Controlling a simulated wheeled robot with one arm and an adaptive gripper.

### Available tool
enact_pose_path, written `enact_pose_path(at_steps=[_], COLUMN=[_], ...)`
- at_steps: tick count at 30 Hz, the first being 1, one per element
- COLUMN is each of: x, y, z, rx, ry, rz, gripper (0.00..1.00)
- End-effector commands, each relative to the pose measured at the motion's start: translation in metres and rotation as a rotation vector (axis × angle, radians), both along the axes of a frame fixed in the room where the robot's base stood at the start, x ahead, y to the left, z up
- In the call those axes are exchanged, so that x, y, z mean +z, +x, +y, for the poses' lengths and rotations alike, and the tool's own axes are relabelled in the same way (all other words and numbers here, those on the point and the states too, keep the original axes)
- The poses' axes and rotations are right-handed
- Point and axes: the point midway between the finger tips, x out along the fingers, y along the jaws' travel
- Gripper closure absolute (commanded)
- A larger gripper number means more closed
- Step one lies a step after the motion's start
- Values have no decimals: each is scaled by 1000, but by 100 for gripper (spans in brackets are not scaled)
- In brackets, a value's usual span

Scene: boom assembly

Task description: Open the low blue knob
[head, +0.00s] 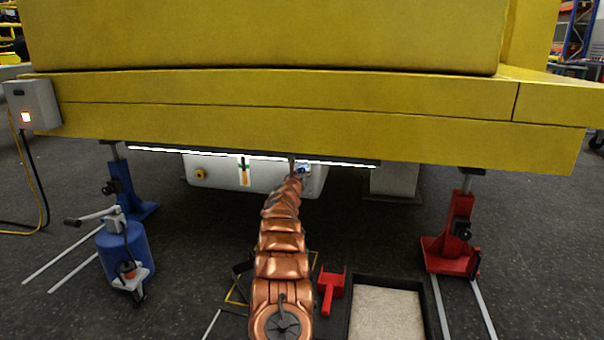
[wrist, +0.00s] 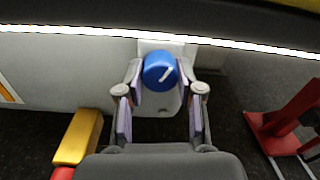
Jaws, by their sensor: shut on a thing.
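The low blue knob (wrist: 160,71) is a round blue dial with a white pointer mark that slants up to the right. It sits on the white tank under the yellow boom. My gripper (wrist: 160,88) is shut on the knob, with one finger on each side of it in the wrist view. In the head view the knob (head: 303,168) is a small blue spot at the right end of the white tank (head: 225,171), partly hidden by my gripper (head: 296,172). My copper-coloured arm reaches up to it from the bottom.
The yellow boom (head: 300,125) hangs low above, with a light strip (head: 200,152) under its edge. A blue stand (head: 128,185) and a red stand (head: 458,230) flank the space. A blue canister (head: 125,250), a red piece (head: 330,287) and a sand tray (head: 350,310) lie nearer.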

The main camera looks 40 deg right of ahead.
Motion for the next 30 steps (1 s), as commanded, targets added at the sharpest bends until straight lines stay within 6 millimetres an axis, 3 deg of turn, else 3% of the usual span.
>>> enact_pose_path(at_steps=[4, 5, 12, 30], x=[1, 1, 1, 3], y=[-1, -1, 0, -4], z=[-1, -1, 0, 8], rx=[-1, -1, 0, -1], ry=[-1, -1, -1, -4], rz=[-1, -1, 0, 1], gripper=[98, 62, 38, 38])
